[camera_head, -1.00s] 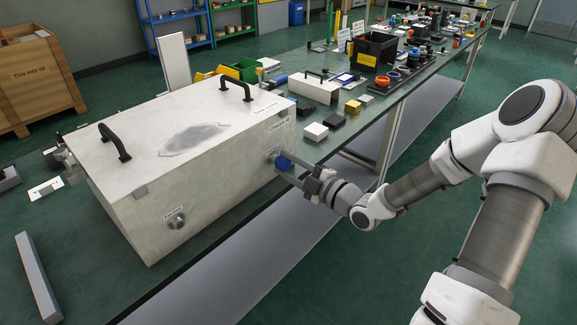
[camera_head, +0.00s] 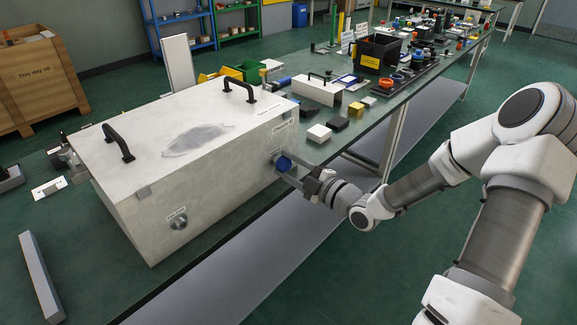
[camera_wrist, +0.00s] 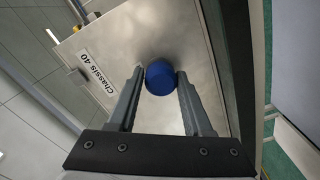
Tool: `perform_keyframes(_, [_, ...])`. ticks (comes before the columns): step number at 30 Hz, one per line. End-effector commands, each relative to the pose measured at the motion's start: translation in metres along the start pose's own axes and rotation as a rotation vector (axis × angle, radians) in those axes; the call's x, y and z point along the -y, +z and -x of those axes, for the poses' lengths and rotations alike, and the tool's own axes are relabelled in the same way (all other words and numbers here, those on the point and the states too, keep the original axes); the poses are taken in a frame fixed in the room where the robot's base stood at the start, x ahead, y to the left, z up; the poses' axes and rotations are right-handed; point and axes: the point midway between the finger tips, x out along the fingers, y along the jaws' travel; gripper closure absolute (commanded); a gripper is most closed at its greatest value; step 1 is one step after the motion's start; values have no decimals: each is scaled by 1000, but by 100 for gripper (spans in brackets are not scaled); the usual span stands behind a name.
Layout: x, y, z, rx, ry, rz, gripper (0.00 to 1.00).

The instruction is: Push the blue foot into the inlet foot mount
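The blue foot (camera_wrist: 160,77) is a round blue piece between the fingertips of my gripper (camera_wrist: 160,73) in the wrist view, with a finger against each side. In the head view the blue foot (camera_head: 284,164) is at the right end face of the white chassis (camera_head: 160,190), and my gripper (camera_head: 288,168) reaches it from the right. The inlet foot mount is mostly hidden behind the foot; a bit of grey fitting (camera_head: 276,155) shows beside it. I cannot tell how deep the foot sits.
A second round grey fitting (camera_head: 179,222) is on the chassis's near face. Two black handles stand on its top. Small white, black and yellow blocks (camera_head: 338,123) lie on the bench to the right. A black bin (camera_head: 379,53) stands farther back.

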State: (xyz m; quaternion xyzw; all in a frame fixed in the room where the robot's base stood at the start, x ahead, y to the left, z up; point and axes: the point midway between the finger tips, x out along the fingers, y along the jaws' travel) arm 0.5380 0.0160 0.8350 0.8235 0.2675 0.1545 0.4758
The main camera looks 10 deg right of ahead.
Motion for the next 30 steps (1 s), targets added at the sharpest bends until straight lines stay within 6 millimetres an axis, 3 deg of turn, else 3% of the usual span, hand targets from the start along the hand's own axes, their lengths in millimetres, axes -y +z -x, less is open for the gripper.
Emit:
perform_keyframes(1, [0,0,0,0,0,0,39])
perform_keyframes(4, [0,0,0,0,0,0,22])
perform_keyframes(13, [0,0,1,1,0,0,22])
perform_keyframes(17, [-1,1,12,4,1,1,22])
perform_keyframes(20, [-2,1,28,5,1,0,22])
perform_keyframes(30, [-2,1,112,6,1,-1,22])
